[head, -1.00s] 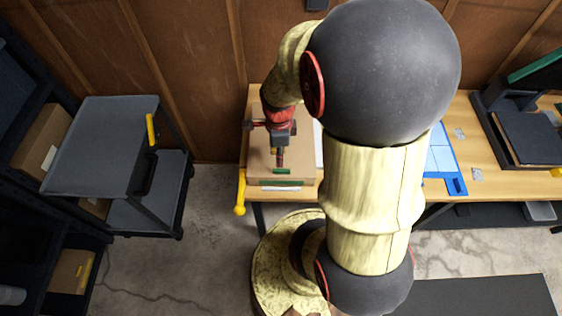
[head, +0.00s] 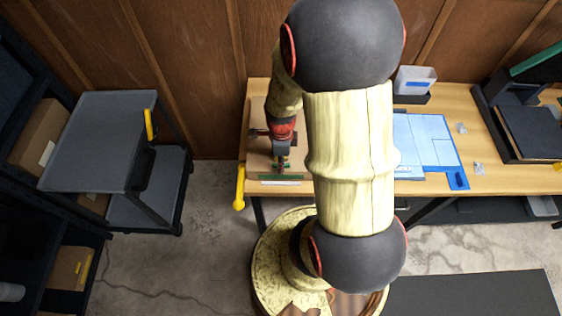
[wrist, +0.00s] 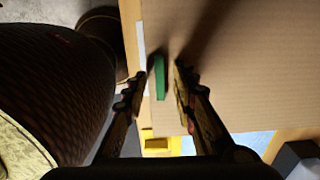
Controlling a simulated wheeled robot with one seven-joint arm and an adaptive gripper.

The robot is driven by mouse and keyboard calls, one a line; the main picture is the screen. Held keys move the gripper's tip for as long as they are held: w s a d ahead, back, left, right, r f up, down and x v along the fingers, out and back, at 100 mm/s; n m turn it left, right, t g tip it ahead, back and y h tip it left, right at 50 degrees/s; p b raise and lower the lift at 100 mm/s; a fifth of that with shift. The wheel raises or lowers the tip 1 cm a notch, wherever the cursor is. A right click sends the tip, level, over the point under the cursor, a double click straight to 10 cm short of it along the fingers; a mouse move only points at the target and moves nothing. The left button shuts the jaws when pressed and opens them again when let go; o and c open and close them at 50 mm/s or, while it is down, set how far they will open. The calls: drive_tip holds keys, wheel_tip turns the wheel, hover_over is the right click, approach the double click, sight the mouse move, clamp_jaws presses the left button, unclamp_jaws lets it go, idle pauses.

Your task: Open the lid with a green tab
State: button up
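A cardboard box (head: 259,165) stands at the left end of the workbench, with its flat brown lid looking closed. In the wrist view the lid (wrist: 245,65) fills the upper right. A green tab (wrist: 159,77) is at the lid's near edge. My gripper (wrist: 159,84) is open, with one finger on each side of the tab and visible gaps beside it. I cannot tell how far above the lid the fingertips are. In the head view my gripper (head: 283,166) is over the box's front edge and partly covers the tab.
A yellow handle (head: 240,188) sticks out at the bench's left front. A blue-edged board (head: 459,180) lies right of my arm, with a white bin (head: 415,78) behind it. A grey cart (head: 98,130) stands at left. Floor between cart and bench is clear.

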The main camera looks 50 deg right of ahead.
drive_tip(key=shift+c, duration=0.8)
clamp_jaws()
